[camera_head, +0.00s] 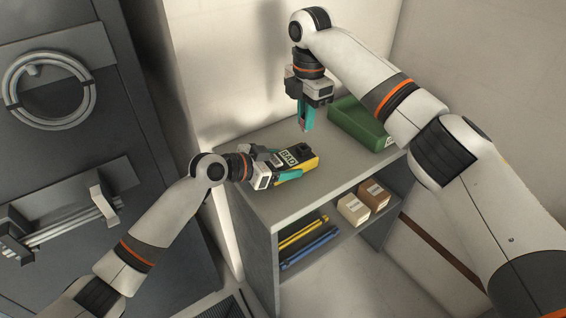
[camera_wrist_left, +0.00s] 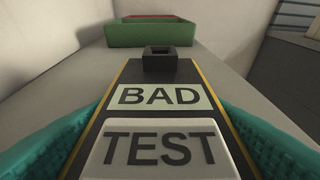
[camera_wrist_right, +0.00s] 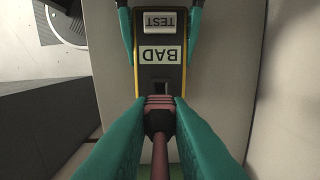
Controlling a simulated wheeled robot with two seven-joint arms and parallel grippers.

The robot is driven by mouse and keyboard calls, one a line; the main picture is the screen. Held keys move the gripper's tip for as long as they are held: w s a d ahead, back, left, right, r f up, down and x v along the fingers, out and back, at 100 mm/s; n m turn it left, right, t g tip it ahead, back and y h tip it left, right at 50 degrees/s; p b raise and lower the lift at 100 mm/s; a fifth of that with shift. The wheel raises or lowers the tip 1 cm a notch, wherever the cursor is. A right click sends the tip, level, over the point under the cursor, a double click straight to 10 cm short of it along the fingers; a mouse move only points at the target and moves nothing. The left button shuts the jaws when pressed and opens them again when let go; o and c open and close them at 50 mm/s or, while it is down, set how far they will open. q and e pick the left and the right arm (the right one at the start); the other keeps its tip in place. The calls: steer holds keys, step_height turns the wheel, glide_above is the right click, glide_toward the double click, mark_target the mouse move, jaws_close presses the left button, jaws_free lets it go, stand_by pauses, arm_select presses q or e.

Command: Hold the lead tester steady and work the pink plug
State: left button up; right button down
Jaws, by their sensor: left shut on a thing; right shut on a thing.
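The lead tester (camera_head: 306,164) is a black and yellow box on the shelf top, with a "BAD" label and a "TEST" button. My left gripper (camera_head: 276,167) is shut on it, one finger along each side, as the left wrist view shows. The tester's black socket (camera_wrist_left: 159,60) looks empty there. My right gripper (camera_head: 306,126) points down above and behind the tester. It is shut on the pink plug (camera_wrist_right: 158,103), whose lead (camera_wrist_right: 160,155) runs between the fingers. The plug is apart from the socket; in the head view the fingers mostly hide it.
A green bin (camera_head: 345,119) stands at the back right of the grey shelf unit (camera_head: 262,205). The lower shelf holds two small boxes (camera_head: 353,208) and yellow and blue items (camera_head: 310,250). A dark cabinet (camera_head: 95,130) stands at the left. The wall is close behind.

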arm_select(q)
steer(key=o, duration=1.2)
steer(key=shift+c, duration=0.2)
steer(key=shift+a, duration=0.1)
